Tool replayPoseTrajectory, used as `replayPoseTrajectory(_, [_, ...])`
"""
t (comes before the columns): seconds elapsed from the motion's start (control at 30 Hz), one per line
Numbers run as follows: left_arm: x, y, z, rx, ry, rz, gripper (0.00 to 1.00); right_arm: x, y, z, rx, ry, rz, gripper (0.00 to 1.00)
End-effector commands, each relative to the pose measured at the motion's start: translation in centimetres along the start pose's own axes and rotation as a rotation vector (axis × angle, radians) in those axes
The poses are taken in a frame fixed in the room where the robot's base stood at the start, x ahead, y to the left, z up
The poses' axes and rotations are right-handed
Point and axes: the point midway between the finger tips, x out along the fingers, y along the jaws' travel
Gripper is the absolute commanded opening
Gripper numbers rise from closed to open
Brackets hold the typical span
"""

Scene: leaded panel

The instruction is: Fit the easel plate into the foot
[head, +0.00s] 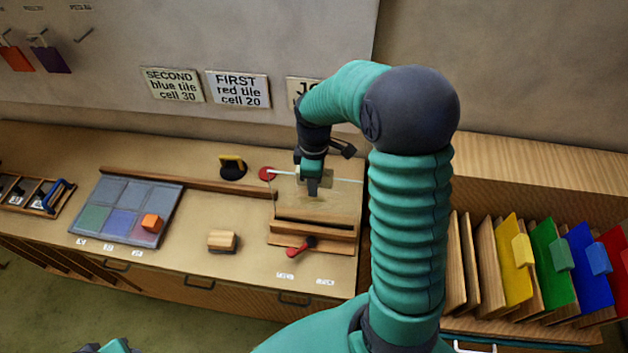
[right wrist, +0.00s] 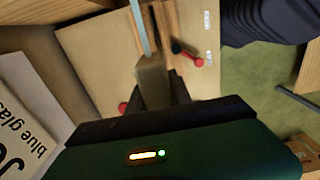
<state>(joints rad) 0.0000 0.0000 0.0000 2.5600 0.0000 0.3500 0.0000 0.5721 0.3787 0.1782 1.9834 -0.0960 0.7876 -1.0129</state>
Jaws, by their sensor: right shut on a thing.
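The easel plate (head: 340,203) is a clear sheet with a pale blue top edge and a tan grip block. In the head view it stands roughly upright at the wooden foot (head: 312,235). My right gripper (head: 313,190) is shut on the grip block, which also shows in the right wrist view (right wrist: 153,82). The plate's edge (right wrist: 138,27) is seen there as a thin pale strip beside the foot (right wrist: 169,25). I cannot tell whether the lower edge sits in the foot's slot. A red lever (head: 301,246) is at the foot's front.
A tile panel (head: 125,207) with an orange block (head: 152,223) lies left. A wooden block (head: 222,241), a black-and-yellow tool (head: 232,167) and a red disc (head: 267,173) are on the bench. A rack of coloured panels (head: 553,262) stands right. Bench front left of the foot is mostly clear.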

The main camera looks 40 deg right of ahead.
Motion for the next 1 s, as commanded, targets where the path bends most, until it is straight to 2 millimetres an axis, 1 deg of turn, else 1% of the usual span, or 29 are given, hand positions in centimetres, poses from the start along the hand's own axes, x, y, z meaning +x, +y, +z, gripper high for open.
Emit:
replayPoseTrajectory(0.97, [0.9,0.0,0.2,0.0,0.0,0.0,0.36,1.6,0.1,0.0,0.0,0.001,0.002,0.0])
replayPoseTrajectory(1.0, [0.9,0.0,0.2,0.0,0.0,0.0,0.36,1.6,0.1,0.0,0.0,0.001,0.002,0.27])
